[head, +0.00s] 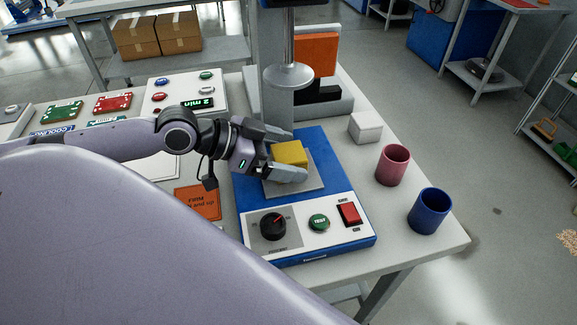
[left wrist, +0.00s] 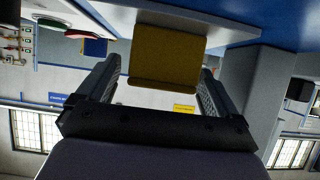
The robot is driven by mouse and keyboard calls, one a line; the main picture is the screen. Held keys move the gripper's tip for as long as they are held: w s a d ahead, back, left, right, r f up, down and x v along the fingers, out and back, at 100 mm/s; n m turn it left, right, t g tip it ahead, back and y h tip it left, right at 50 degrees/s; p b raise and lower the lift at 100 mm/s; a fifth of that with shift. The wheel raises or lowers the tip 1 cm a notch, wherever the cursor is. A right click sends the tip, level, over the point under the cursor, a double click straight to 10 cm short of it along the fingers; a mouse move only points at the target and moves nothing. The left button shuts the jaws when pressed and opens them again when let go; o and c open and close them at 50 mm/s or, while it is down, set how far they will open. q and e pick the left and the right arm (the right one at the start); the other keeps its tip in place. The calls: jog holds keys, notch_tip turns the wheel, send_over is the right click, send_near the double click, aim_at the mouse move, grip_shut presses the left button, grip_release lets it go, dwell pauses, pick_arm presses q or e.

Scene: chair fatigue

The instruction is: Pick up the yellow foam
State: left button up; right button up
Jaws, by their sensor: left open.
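The yellow foam (head: 289,153) is a small block on the grey plate (head: 307,187) of the blue test machine (head: 255,204). My left gripper (head: 292,153) reaches in from the left with its fingers on either side of the foam. It is open. In the left wrist view the foam (left wrist: 166,58) shows between the two finger pads of my left gripper (left wrist: 165,85), with gaps on both sides. My right gripper is not in view.
The machine's round grey press head (head: 288,76) hangs just behind the foam. A white block (head: 365,127), a pink cup (head: 392,165) and a blue cup (head: 429,211) stand to the right. A dial (head: 273,226), green button (head: 319,222) and red switch (head: 349,213) line the machine's front.

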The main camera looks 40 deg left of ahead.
pick_arm(q)
jog(key=shift+x, duration=1.3)
jog(key=c, duration=1)
jog(key=shift+r, duration=0.1)
jog(key=shift+c, duration=0.2)
